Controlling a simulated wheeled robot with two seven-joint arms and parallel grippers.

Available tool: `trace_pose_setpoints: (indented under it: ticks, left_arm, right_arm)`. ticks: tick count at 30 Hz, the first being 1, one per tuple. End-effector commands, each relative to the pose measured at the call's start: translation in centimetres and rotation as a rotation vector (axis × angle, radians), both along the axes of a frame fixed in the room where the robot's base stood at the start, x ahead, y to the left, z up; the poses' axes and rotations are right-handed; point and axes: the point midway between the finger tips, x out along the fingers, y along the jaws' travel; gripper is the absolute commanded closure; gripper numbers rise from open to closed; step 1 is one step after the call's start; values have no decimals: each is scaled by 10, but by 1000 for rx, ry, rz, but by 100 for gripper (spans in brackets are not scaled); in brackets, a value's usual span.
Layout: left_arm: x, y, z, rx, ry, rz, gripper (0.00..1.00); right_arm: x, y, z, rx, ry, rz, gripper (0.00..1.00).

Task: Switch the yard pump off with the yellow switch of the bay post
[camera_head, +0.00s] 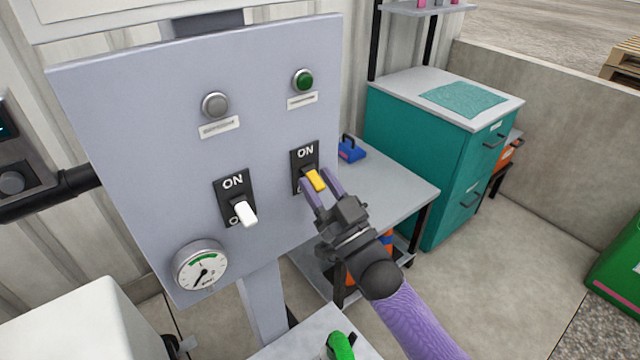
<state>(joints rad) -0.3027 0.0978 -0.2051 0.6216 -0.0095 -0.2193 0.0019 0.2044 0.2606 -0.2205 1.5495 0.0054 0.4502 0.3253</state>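The bay post's grey panel (150,130) carries two ON switches on black plates. The yellow switch (316,180) is on the right plate; its lever sticks out and appears to slope downward, away from the ON mark. My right gripper (319,181) has its two purple fingers on either side of the yellow lever; I cannot tell whether they press on it. The fingers hide the lower part of that plate. A white switch (245,213) is on the left plate, its lever pointing down. My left gripper is not in view.
Above the switches are a grey lamp (215,105) and a green lamp (303,81). A pressure gauge (200,266) sits at the panel's lower left. Behind stand a grey table (385,192) with a blue item and a teal cabinet (415,150). Concrete floor is free at right.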

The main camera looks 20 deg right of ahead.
Motion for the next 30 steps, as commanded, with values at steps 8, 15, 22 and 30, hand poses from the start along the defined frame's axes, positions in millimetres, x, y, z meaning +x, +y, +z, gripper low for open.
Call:
trace_pose_setpoints:
  ticks: [8,15,22,30]
  left_arm:
    - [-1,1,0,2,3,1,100]
    - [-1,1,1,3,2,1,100]
    - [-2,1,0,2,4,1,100]
    - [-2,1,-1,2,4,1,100]
  right_arm:
    - [0,0,1,0,-1,0,35]
    - [-18,-6,-11,0,3,0,35]
    - [-63,-23,-38,-2,3,0,35]
    - [-82,-30,-49,0,-1,0,35]
